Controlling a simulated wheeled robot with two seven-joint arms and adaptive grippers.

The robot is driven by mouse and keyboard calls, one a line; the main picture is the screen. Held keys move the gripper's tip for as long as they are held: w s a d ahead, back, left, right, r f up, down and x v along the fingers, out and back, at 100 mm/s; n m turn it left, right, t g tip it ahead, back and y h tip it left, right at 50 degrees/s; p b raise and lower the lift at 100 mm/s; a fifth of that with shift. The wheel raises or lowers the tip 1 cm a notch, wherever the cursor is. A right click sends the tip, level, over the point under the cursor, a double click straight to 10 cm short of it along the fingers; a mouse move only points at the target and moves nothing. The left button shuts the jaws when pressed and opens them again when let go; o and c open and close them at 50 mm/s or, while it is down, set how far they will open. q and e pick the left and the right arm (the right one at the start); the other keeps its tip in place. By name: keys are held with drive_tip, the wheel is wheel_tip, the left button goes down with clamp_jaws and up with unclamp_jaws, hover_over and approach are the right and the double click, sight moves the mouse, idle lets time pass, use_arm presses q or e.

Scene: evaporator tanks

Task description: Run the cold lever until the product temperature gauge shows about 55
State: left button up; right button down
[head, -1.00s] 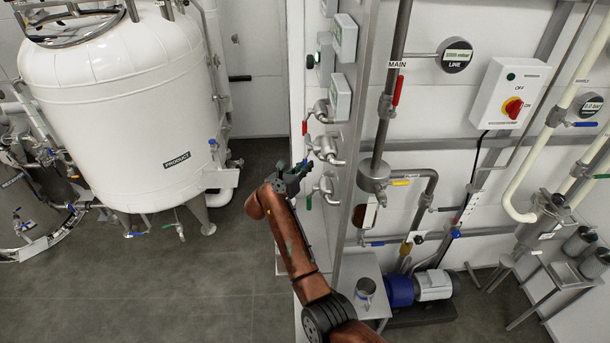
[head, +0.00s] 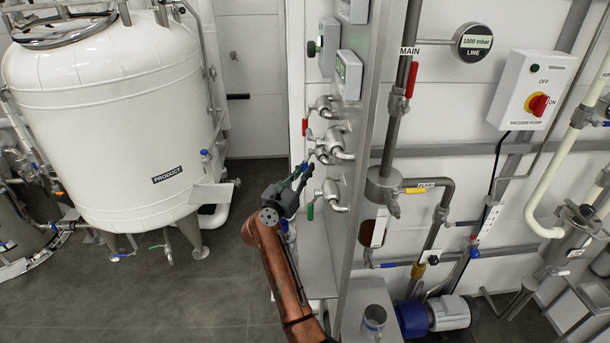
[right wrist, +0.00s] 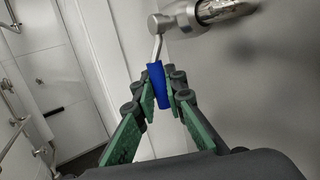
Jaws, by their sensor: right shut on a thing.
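The cold lever with the blue sleeve (right wrist: 156,72) hangs from a metal valve (right wrist: 185,18) in the right wrist view. My right gripper (right wrist: 162,95) is shut on the blue sleeve, with a green-padded finger on each side. In the head view my right gripper (head: 303,174) is at the middle valve (head: 333,149) of the column, and mostly hides the blue sleeve. The small display boxes (head: 348,74) above the valves are seen almost edge-on, so I cannot read a product temperature. My left gripper is not in view.
A red lever (head: 305,127) is just above my right gripper and a green lever (head: 310,212) just below. The white product tank (head: 110,110) stands at left. Pipes and a vacuum pump switch box (head: 533,90) are at right. Open floor (head: 130,290) lies at lower left.

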drive_tip(key=shift+a+f, duration=0.1)
drive_tip(key=shift+f, duration=0.1)
drive_tip(key=c, duration=2)
unclamp_jaws()
drive_tip(key=shift+r, duration=0.1)
drive_tip(key=shift+o, duration=0.2)
